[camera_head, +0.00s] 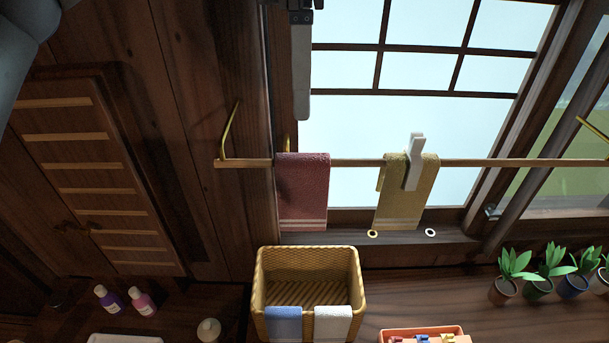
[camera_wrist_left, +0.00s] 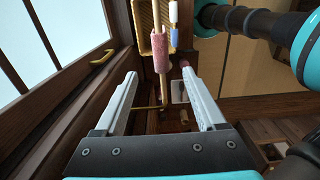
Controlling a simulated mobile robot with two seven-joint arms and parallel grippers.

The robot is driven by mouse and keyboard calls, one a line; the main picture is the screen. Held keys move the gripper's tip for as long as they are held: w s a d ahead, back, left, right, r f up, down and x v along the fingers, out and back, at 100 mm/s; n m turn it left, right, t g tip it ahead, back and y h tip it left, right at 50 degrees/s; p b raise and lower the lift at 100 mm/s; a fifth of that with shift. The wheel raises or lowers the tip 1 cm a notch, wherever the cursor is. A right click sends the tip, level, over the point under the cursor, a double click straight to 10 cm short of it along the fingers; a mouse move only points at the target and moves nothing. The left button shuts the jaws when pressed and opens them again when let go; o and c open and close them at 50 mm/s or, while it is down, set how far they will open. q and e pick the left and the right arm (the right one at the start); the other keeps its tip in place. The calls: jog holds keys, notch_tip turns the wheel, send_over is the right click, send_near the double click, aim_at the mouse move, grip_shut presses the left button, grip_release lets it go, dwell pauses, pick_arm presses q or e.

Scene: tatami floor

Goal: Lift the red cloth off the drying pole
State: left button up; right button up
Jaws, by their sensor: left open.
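The red cloth (camera_head: 302,190), with pale stripes at its lower edge, hangs folded over the left part of the wooden drying pole (camera_head: 480,162). In the left wrist view the cloth (camera_wrist_left: 160,52) hangs on the pole beyond my fingertips. My left gripper (camera_head: 302,112) points down from the top of the head view, above the cloth and apart from it; only one finger shows clearly there. In the left wrist view my left gripper (camera_wrist_left: 163,86) is open, with nothing between its fingers. My right gripper is not in view.
A yellow cloth (camera_head: 397,205) with a white peg (camera_head: 414,160) hangs farther right on the pole. A brass bracket (camera_head: 230,132) holds the pole's left end. Below stands a wicker basket (camera_head: 262,280) with blue and white cloths over its rim. Potted plants (camera_head: 545,270) stand at right.

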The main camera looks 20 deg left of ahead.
pick_arm(q)
send_over(302, 155)
notch_tip(302, 155, down, 5)
jog(key=shift+r, duration=0.1)
jog(key=shift+f, duration=0.5)
notch_tip(302, 155, down, 5)
jog(key=shift+f+p, duration=0.1)
jog(key=shift+p, duration=0.75)
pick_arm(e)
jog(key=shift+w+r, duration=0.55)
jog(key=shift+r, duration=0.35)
pick_arm(q)
grip_shut()
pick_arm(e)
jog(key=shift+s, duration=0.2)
